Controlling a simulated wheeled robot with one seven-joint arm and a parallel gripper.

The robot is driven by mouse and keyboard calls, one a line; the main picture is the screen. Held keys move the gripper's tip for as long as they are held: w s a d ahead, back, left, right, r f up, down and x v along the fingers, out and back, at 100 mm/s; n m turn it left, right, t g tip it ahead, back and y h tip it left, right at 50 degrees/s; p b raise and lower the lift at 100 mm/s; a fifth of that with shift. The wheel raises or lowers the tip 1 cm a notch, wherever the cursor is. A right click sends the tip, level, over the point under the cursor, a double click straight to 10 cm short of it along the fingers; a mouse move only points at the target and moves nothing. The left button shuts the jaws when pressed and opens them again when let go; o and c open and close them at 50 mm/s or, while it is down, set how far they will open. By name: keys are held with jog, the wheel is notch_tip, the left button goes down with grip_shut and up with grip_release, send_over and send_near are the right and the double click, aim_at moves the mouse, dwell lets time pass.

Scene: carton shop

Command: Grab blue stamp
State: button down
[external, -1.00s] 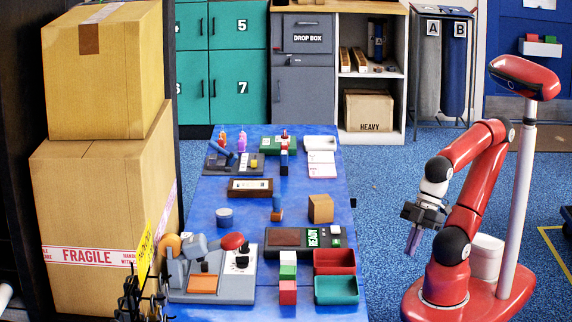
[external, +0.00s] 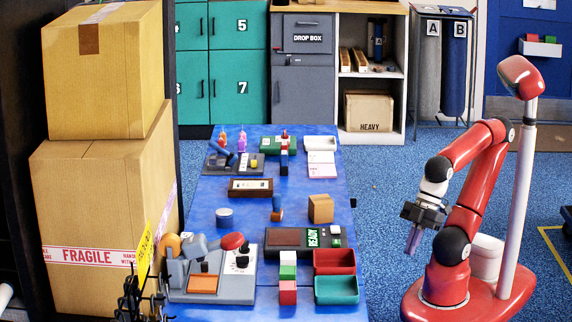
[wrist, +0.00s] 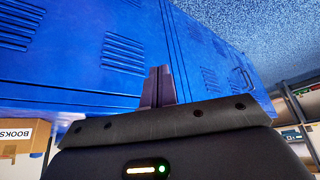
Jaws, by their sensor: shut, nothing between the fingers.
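A small upright piece with a blue upper part and a brown foot (external: 277,208) stands mid-table in the external view. It may be the blue stamp, but it is too small to be sure. Farther back stands a narrow red, white and blue piece (external: 284,160). My gripper (external: 413,242) hangs right of the table, over the floor and well apart from both pieces, pointing down. In the wrist view my gripper (wrist: 158,88) has its fingers together and empty, in front of blue lockers (wrist: 90,50). No stamp shows in the wrist view.
The blue table (external: 205,200) also holds a round blue tin (external: 224,217), a brown block (external: 320,208), a dark device with a green display (external: 290,240), red (external: 334,262) and teal (external: 336,290) trays, and a grey machine (external: 205,275). Open floor lies between table and arm.

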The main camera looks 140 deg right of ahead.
dwell(0.4)
jog(key=c, duration=1.1)
grip_release()
